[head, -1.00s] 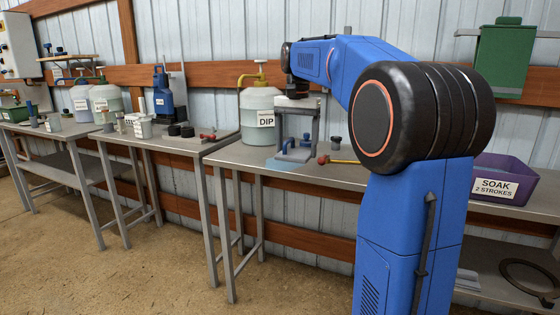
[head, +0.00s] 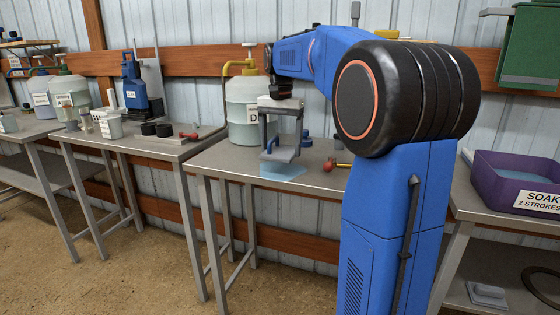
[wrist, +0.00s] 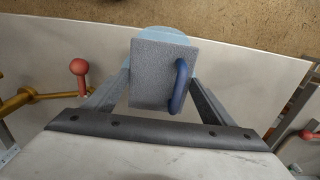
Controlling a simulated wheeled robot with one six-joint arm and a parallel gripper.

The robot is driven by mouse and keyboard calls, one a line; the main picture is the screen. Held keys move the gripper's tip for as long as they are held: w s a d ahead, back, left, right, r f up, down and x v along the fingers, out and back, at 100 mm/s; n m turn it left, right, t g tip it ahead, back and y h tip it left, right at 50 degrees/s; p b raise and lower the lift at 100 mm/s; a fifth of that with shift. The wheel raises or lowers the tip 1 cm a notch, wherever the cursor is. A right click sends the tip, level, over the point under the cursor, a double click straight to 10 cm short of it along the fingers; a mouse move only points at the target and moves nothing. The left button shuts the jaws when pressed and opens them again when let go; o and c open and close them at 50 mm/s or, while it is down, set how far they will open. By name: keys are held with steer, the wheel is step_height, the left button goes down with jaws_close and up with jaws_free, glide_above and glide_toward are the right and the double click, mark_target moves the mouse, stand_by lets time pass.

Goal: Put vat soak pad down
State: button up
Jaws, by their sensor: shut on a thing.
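The thing in my gripper, which I take to be the vat soak pad, is a grey slab with a blue loop handle (wrist: 150,85). It also shows in the head view (head: 281,155). My gripper (head: 281,148) is shut on it, one finger at each side. The slab is over the bench top, just above or at a light-blue patch (head: 284,171). Part of that patch shows past the slab's far edge in the wrist view (wrist: 160,33). I cannot tell whether the slab's underside touches it.
A DIP jug (head: 244,110) stands behind left. A red-ball lever with a yellow handle (head: 328,166) lies close on the right, and small blue-grey knobs (head: 307,140) stand behind it. A purple SOAK tub (head: 515,180) is at far right. The bench's front edge is near.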

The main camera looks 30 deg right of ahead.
mark_target(281, 151)
steer(key=shift+f, duration=2.5)
steer(key=o, duration=1.1)
steer(key=shift+f, duration=0.1)
steer(key=shift+c, duration=0.2)
step_height(281, 151, up, 12)
steer(key=shift+r, duration=0.15)
steer(key=s+a+f+n+t, duration=0.2)
steer(key=s+a+f+n, duration=0.3)
steer(key=s+f, duration=0.8)
steer(key=s+a+f+n+t, duration=0.2)
steer(key=s+a+f+n, duration=0.3)
steer(key=s+a+f, duration=0.6)
steer(key=s+f, duration=0.2)
steer(key=s, duration=0.4)
steer(key=shift+s+t, duration=0.15)
steer(key=shift+t, duration=0.25)
